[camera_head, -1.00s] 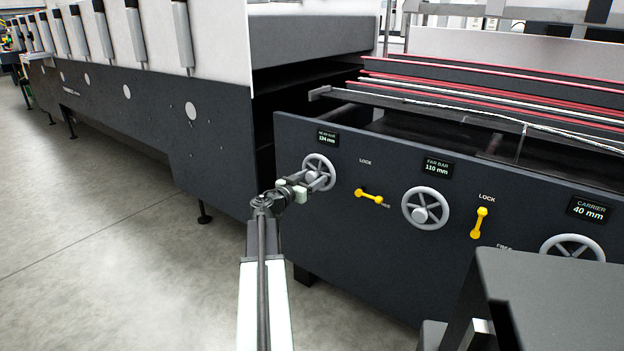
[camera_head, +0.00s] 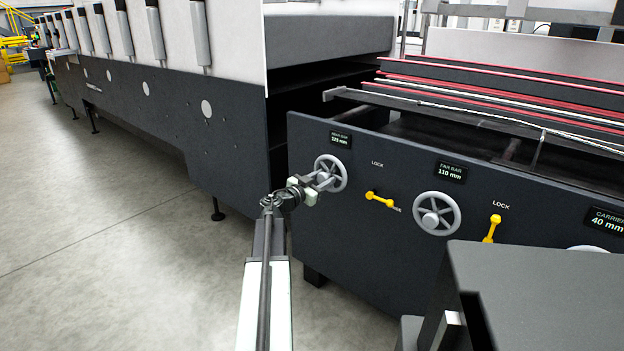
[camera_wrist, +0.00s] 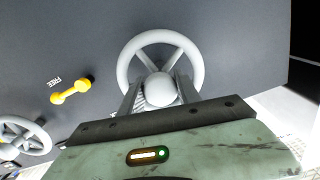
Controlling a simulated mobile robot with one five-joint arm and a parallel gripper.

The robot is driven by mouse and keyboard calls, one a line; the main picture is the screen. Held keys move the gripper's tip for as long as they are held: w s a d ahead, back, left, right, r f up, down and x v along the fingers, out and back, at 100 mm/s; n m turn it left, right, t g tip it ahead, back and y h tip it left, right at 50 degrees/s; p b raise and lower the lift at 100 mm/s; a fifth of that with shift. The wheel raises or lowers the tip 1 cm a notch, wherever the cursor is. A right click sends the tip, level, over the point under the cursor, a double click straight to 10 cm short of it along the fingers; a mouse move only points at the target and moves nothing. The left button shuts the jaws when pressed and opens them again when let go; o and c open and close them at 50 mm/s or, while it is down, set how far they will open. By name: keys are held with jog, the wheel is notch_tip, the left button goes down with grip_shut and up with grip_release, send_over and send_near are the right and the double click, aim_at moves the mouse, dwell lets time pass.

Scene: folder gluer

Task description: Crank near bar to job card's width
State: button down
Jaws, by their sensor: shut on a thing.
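The near bar's grey handwheel (camera_head: 338,163) is at the left end of the dark panel. My gripper (camera_head: 322,180) is at this wheel. The near bar itself cannot be told apart among the rails. No job card is seen.
The far bar handwheel (camera_head: 437,213), its display (camera_head: 451,172) reading 110 mm, and an upright yellow lever (camera_head: 492,229) by LOCK are to the right. The carrier display (camera_head: 606,219) reads 40 mm. A dark box (camera_head: 540,300) fills the lower right. Floor at left is clear.

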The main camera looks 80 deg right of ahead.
jog(key=shift+w+a, duration=0.15)
jog(key=c, duration=0.9)
grip_release()
jog(key=shift+o, duration=0.2)
